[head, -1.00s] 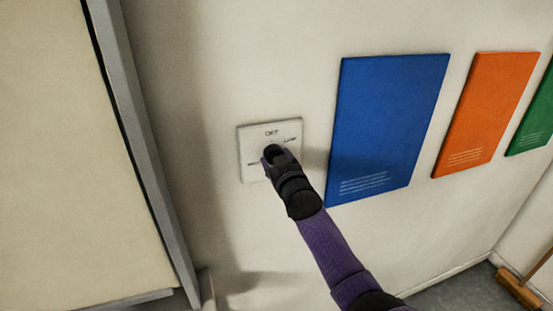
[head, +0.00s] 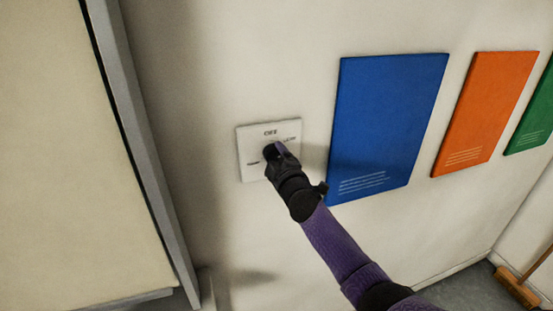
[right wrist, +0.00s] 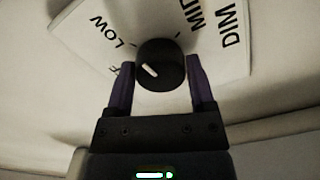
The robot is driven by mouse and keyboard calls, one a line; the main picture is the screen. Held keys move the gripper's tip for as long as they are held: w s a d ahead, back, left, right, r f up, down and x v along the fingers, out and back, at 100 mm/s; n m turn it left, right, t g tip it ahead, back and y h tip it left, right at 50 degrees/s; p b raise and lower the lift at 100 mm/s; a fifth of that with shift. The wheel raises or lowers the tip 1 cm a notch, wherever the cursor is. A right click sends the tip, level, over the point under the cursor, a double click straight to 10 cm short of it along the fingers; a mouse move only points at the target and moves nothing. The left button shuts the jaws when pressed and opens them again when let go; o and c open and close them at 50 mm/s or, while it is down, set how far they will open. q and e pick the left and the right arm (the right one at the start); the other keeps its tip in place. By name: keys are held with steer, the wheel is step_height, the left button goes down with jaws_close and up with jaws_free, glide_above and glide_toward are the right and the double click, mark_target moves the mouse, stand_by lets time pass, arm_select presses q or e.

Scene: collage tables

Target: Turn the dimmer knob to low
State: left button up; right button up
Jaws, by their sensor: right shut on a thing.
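A white dimmer plate (head: 251,142) is fixed to the wall in the head view, left of the blue panel. In the right wrist view the plate (right wrist: 85,30) shows the words LOW, MID and DIM, with another label partly hidden at the left. The round black dimmer knob (right wrist: 160,65) carries a white pointer mark, which lies toward the left side, below LOW. My right gripper (right wrist: 161,85) is shut on the knob, one purple finger on each side. In the head view the right gripper (head: 276,153) covers most of the knob. My left gripper is out of view.
A blue panel (head: 388,125), an orange panel (head: 485,110) and a green panel (head: 535,115) hang to the right. A grey-edged pale board (head: 75,150) stands at the left. A broom (head: 518,288) is at the lower right. The wall around the plate is clear.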

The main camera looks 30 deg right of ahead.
steer(key=shift+n, duration=2)
steer(key=o, duration=1.2)
steer(key=v, duration=1)
steer(key=shift+d, duration=0.1)
